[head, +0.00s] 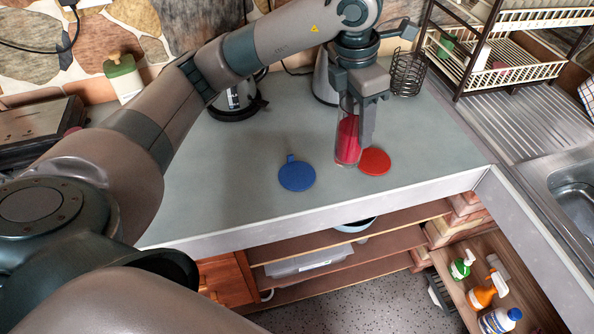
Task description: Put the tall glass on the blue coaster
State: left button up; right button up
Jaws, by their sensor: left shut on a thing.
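The tall glass (342,149) is clear and looks upright, with something red showing through or inside it. My left gripper (359,122) is shut on the glass near its upper part. The glass is at the left edge of the red coaster (375,161); I cannot tell whether its base touches the counter. The round blue coaster (297,177), with a small tab, lies bare on the counter to the left of the glass. My right gripper is not in view.
The grey counter (226,165) is clear around the blue coaster. A kettle (238,101) stands behind, a bottle (123,77) at the back left. A wire dish rack (505,75) and sink (573,190) are to the right. Open shelves (340,250) lie below the front edge.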

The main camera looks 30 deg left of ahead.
pick_arm(q)
jog(key=shift+s+a+f, duration=0.1)
jog(key=shift+a+f, duration=0.1)
jog(key=shift+a, duration=0.2)
jog(key=s+a+f+p, duration=0.2)
jog(key=a+f+p, duration=0.2)
jog(key=a, duration=0.6)
notch_tip(320, 180, down, 2)
jog(key=shift+s+a+f, duration=0.15)
jog(key=shift+a+f, duration=0.1)
jog(key=shift+a, duration=0.05)
jog(key=shift+f, duration=0.1)
notch_tip(320, 180, down, 4)
jog(key=shift+r+p, duration=0.1)
jog(key=shift+p, duration=0.9)
